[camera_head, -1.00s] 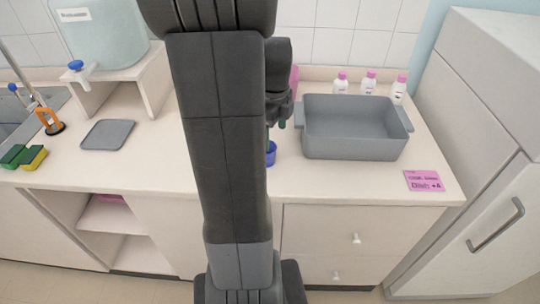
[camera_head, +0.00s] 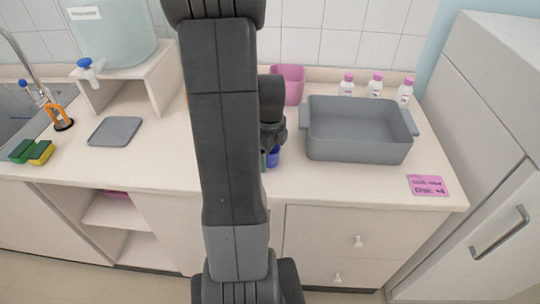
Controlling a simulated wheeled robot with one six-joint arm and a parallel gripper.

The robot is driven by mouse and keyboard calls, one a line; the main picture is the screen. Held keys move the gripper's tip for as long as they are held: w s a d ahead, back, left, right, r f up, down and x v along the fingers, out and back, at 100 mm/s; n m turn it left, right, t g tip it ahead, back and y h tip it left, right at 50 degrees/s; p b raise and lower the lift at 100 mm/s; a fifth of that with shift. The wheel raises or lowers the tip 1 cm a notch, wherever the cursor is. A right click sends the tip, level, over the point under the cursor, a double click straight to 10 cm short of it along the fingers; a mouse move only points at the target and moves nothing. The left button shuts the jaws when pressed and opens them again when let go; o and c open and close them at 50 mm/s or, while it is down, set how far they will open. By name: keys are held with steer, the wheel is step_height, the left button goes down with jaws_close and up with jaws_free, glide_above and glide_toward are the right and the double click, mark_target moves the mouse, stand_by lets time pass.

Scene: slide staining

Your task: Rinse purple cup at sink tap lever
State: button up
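A small blue-purple cup (camera_head: 272,157) stands on the counter just right of my dark arm, and the arm hides part of it. No other purple cup shows. My gripper (camera_head: 264,152) is low beside this cup, mostly hidden behind my arm. I cannot tell whether its fingers touch the cup or are open. The sink (camera_head: 10,105) is at the left edge, with a curved metal tap (camera_head: 19,50). A small blue part (camera_head: 23,84) near the tap's base may be its lever.
A large grey basin (camera_head: 358,148) stands on the right, with white bottles (camera_head: 375,86) behind it. A pink container (camera_head: 289,84) is at the back. A water tank (camera_head: 112,35) with a blue spigot, a grey mat (camera_head: 115,131) and sponges (camera_head: 40,152) are left. The counter between mat and arm is clear.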

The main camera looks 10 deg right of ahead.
steer(key=c, duration=1.1)
steer(key=shift+o, duration=0.2)
